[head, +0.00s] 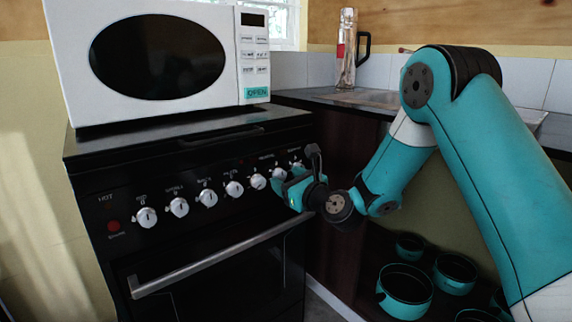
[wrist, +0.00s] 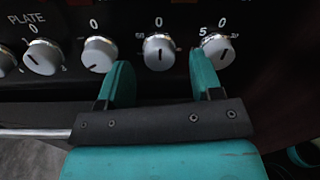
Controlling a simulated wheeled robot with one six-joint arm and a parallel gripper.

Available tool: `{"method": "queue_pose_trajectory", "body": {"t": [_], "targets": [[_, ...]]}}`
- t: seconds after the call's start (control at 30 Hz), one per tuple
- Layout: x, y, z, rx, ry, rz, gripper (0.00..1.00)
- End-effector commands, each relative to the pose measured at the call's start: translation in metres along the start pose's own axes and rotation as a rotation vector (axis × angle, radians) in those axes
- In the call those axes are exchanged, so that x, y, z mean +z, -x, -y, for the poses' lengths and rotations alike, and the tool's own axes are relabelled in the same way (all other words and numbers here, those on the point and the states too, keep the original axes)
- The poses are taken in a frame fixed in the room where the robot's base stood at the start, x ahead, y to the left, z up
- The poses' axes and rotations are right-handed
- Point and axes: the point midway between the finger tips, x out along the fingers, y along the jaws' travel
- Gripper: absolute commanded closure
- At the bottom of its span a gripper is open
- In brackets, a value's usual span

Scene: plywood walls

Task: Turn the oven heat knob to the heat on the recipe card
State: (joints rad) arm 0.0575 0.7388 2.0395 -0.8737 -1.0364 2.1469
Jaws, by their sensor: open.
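The black oven (head: 210,235) has a row of silver knobs along its front panel. My gripper (head: 292,187) is at the right end of that row, close to the panel. In the wrist view my gripper (wrist: 160,72) is open, with its two teal fingers apart. One silver knob (wrist: 158,52) shows between the fingertips, with a 0 above it; I cannot tell whether the fingers reach around it. Another knob (wrist: 99,54) is just left of the left finger, and one (wrist: 219,51) is just right of the right finger. No recipe card shows in either view.
A white microwave (head: 160,55) stands on the oven. The oven door's handle bar (head: 205,262) sticks out below the knobs. Several teal pots (head: 404,290) sit low at the right.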

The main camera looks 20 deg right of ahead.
Motion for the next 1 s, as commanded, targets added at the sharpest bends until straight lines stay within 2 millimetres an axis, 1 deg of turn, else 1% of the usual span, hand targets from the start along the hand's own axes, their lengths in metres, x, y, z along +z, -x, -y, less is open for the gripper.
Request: {"method": "queue_pose_trajectory", "body": {"t": [0.03, 0.2, 0.47, 0.57, 0.6, 0.7, 1.0], "targets": [[0.0031, -0.005, -0.0001, 0.001, 0.001, -0.001, 0.4], [0.0004, -0.013, -0.0001, 0.0, 0.001, 0.0, 0.4], [-0.001, -0.0137, -0.0001, -0.001, 0.001, 0.0, 0.4], [-0.0009, -0.0136, 0.0, -0.001, 0.001, 0.0, 0.61], [-0.0008, -0.0135, 0.0, -0.001, 0.001, 0.0, 0.7], [-0.0008, -0.0134, 0.0001, -0.001, 0.001, 0.0, 0.9], [-0.0009, -0.0133, 0.0003, -0.001, 0.03, 0.001, 0.9]]}}
